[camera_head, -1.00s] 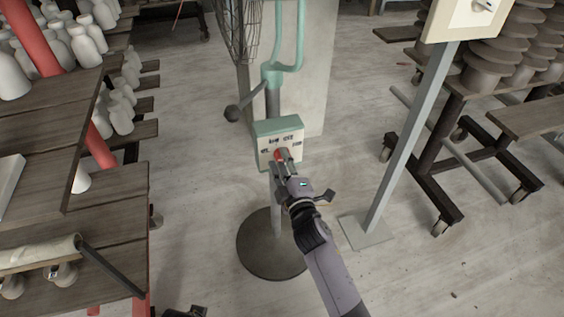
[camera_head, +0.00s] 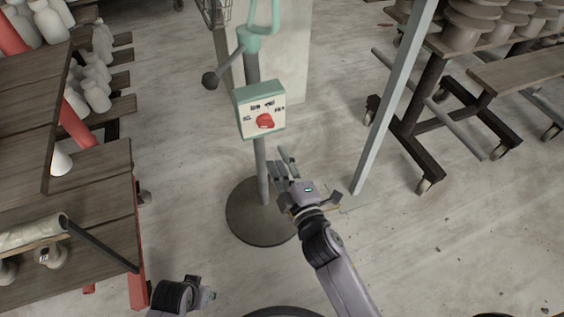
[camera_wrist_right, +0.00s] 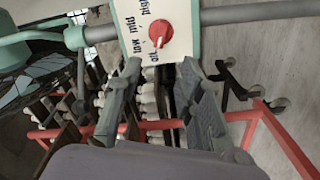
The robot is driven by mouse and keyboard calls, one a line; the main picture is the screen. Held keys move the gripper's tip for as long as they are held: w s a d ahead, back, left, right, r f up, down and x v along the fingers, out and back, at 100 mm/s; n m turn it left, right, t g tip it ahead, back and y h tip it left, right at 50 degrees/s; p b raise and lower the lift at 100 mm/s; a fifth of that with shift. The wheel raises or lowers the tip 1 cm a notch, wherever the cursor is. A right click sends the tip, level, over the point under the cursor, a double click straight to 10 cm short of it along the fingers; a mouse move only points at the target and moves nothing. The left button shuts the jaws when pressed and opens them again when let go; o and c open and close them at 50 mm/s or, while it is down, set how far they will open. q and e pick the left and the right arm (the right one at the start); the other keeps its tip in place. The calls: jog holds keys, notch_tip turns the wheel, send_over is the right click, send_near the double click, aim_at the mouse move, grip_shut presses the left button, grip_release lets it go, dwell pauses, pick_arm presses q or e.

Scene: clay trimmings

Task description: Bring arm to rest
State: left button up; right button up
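My right gripper (camera_head: 282,160) is open and empty in the head view, below and apart from the control box (camera_head: 243,104). The box is pale with a green edge and stands on a grey pole. A red knob (camera_head: 265,121) sits on its face, with dark printed labels above it. In the right wrist view the two fingers of my right gripper (camera_wrist_right: 158,88) stand apart with nothing between them. The red knob (camera_wrist_right: 160,33) is beyond their tips. My left gripper (camera_head: 207,295) shows only partly at the bottom edge of the head view; its fingers are unclear.
The pole has a round dark base (camera_head: 259,228) on the floor. A wooden rack (camera_head: 95,200) with white bottles stands at left. A grey post (camera_head: 391,100) and a wheeled rack (camera_head: 428,137) stand at right. Open floor lies between them.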

jog(key=shift+s+d, duration=0.1)
jog(key=shift+s, duration=0.15)
dwell(0.3)
